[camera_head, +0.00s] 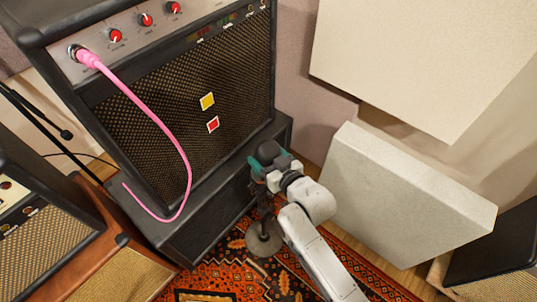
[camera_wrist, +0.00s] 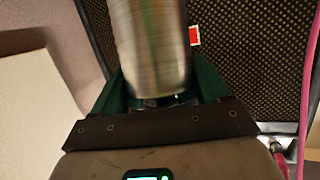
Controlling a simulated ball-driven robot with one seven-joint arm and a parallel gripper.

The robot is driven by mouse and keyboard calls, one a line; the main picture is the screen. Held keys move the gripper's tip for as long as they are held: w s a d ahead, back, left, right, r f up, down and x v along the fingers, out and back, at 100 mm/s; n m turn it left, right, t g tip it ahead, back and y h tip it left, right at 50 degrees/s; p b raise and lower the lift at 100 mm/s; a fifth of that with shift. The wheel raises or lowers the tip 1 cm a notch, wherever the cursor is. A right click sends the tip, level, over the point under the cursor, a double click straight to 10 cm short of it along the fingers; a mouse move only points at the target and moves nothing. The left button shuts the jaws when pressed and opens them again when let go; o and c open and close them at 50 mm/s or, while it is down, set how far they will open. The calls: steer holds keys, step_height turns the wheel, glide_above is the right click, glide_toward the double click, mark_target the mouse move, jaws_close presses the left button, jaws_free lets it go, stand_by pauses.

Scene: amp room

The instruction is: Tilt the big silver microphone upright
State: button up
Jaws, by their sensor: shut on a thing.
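The big silver microphone (camera_wrist: 150,42) fills the upper middle of the wrist view as a shiny metal cylinder, slightly tilted in that picture. My gripper (camera_wrist: 158,88) is shut on it, with a green finger on each side. In the head view my gripper (camera_head: 271,166) is in front of the amp's lower right corner. A dark rounded top (camera_head: 267,152) shows between the fingers there; most of the microphone is hidden. A stand with a round base (camera_head: 264,240) stands on the rug below it.
A tall amp (camera_head: 150,110) with a pink cable (camera_head: 165,130) stands behind and left on a black cabinet (camera_head: 205,222). A pale panel (camera_head: 400,195) leans close to the right of my arm. The patterned rug (camera_head: 225,282) is open in front.

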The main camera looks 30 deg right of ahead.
mark_target(271, 163)
steer(key=shift+w+a+r+g+p, duration=0.2)
steer(key=shift+w+r+g+p, duration=0.2)
steer(key=shift+w+g+p, duration=0.4)
steer(key=shift+w+a+f+g+p, duration=0.2)
steer(key=shift+w+f+g+p, duration=0.15)
steer(key=shift+p, duration=0.15)
steer(key=o, duration=1.4)
steer(key=shift+r, duration=0.1)
steer(key=v, duration=1.1)
steer(key=shift+a, duration=0.1)
